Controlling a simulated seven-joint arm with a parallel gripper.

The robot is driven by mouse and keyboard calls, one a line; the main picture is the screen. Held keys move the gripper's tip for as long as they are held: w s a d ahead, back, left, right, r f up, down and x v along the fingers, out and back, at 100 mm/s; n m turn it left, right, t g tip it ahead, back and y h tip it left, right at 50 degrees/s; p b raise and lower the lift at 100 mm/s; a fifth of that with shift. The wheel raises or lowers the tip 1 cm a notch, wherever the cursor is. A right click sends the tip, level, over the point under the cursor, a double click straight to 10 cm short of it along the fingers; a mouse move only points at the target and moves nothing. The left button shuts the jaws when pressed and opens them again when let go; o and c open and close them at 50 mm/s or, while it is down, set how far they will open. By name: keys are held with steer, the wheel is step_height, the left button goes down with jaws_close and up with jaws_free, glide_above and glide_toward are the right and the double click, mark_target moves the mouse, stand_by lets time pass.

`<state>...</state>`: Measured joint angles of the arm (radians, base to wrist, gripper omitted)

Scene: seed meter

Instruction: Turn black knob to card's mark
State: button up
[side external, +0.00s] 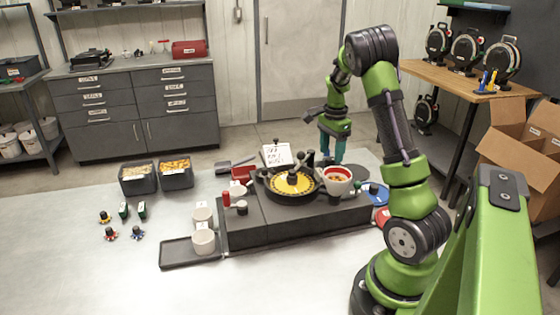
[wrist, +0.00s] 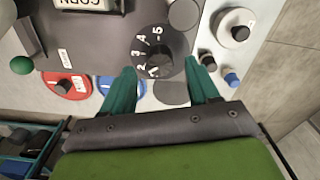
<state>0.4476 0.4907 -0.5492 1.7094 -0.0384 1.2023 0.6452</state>
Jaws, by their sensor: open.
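The black knob (wrist: 158,63) sits in the wrist view on a dark dial with white numerals from 1 to 5. The pointer's exact setting is too small to tell. My gripper (wrist: 162,67) is open, its teal fingertips on either side of the knob, with visible gaps. In the side view my gripper (side external: 334,142) points down at the back right of the dark seed meter base (side external: 262,224); the knob is not clearly visible there. A white card (side external: 277,154) with dark handwriting stands behind the yellow seed disc (side external: 292,184); its mark is too small to read.
A red disc (wrist: 67,86) and a blue disc (wrist: 122,84), each with a black knob, lie near the left finger in the wrist view. Two seed bins (side external: 138,187) stand left of the base.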

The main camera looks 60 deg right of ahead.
mark_target(331, 158)
steer(key=shift+f, duration=1.55)
steer(key=c, duration=1)
steer(key=shift+c, duration=0.2)
steer(key=shift+n, duration=0.3)
steer(key=n, duration=0.3)
steer(key=shift+r+n, duration=0.1)
steer(key=shift+n, duration=2)
